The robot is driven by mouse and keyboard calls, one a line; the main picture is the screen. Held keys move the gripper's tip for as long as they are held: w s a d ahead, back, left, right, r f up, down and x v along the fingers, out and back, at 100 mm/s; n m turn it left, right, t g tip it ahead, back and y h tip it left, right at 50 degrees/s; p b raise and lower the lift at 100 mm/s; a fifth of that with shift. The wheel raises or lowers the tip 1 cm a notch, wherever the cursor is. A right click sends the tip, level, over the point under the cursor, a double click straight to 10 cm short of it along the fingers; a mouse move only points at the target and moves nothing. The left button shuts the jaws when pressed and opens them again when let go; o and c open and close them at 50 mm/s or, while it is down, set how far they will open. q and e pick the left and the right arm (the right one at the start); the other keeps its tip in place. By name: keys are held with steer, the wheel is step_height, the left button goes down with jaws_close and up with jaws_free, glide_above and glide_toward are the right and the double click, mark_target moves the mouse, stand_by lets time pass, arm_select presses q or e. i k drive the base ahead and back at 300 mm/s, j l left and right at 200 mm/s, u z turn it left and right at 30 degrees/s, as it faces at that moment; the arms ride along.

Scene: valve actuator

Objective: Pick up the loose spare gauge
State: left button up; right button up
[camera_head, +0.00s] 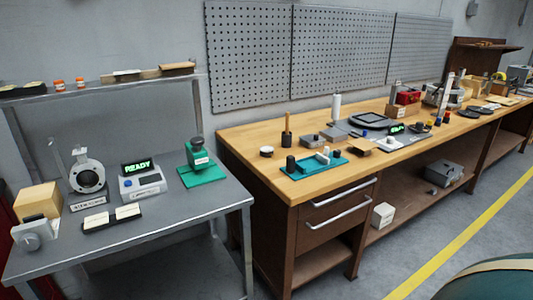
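No thing is clearly recognisable as the loose spare gauge at this size. A grey block with a round front (34,234) stands at the left end of the metal table (165,215), before a cardboard-coloured box (38,201). I cannot tell whether either is the gauge. A flanged valve body (87,176) stands on the metal table. Neither of my grippers shows.
A box with a READY display (141,184) and a green fixture (200,168) stand on the metal table. A teal tray (308,170) with small parts lies on the bench. Many items crowd the bench farther right. The floor (420,235) before the bench looks clear.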

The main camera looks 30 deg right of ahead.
mark_target(265, 151)
steer(key=l+z, duration=0.1)
steer(key=z, duration=1.35)
steer(key=i+j, duration=0.05)
